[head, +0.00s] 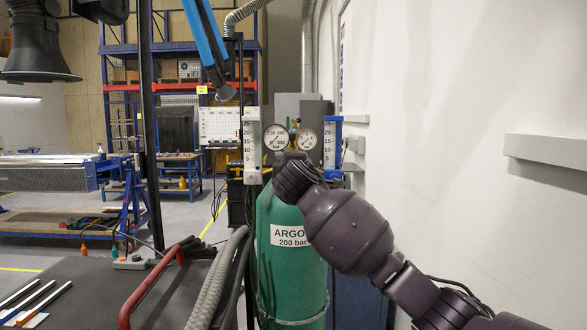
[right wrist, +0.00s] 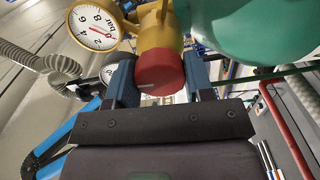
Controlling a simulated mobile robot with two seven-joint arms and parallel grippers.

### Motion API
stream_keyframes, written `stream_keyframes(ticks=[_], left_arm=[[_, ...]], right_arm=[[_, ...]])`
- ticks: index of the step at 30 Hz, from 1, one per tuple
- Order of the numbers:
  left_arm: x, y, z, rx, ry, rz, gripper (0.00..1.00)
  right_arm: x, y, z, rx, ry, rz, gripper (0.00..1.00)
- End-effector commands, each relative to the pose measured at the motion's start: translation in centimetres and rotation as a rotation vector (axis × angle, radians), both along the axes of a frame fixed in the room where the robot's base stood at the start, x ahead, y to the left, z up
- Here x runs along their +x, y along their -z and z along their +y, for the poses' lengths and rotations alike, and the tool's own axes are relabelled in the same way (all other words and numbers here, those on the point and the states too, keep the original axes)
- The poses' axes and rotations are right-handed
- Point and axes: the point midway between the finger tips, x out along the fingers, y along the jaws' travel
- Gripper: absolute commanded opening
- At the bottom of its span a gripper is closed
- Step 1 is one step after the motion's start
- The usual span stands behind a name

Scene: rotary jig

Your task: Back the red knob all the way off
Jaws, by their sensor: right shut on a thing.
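The red knob (right wrist: 160,68) is on the end of a yellow regulator body (right wrist: 158,28) in the right wrist view, with a small pale mark near its lower edge. My right gripper (right wrist: 161,76) is shut on the knob, one blue finger on each side. In the head view my purple right arm reaches from the lower right to the regulator atop the green argon cylinder (head: 278,268). The wrist hides the knob there. My left gripper is in neither view.
A pressure gauge (right wrist: 95,25) sits beside the knob. In the head view, two gauges and white (head: 252,150) and blue-edged (head: 332,145) flowmeters stand above the cylinder. Grey hoses (head: 215,280) and a red handle (head: 150,290) are at its left; a white wall is at right.

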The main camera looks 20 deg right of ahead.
Motion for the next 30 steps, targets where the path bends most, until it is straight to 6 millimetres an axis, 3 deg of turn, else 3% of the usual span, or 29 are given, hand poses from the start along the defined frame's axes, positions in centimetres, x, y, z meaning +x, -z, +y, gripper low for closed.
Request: stream_keyframes(ticks=[21, 22, 26, 30], left_arm=[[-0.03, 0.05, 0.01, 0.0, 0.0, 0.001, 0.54], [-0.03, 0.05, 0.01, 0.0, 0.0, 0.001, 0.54], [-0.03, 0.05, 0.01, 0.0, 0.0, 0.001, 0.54], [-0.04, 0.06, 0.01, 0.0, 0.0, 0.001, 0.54]], right_arm=[[-0.01, 0.05, 0.05, -0.074, -0.001, 0.022, 0.24], [-0.01, 0.06, 0.05, -0.074, -0.001, 0.022, 0.51], [0.0, 0.04, 0.03, -0.073, -0.001, 0.022, 0.71], [0.0, 0.03, 0.02, -0.072, -0.001, 0.021, 0.73]])
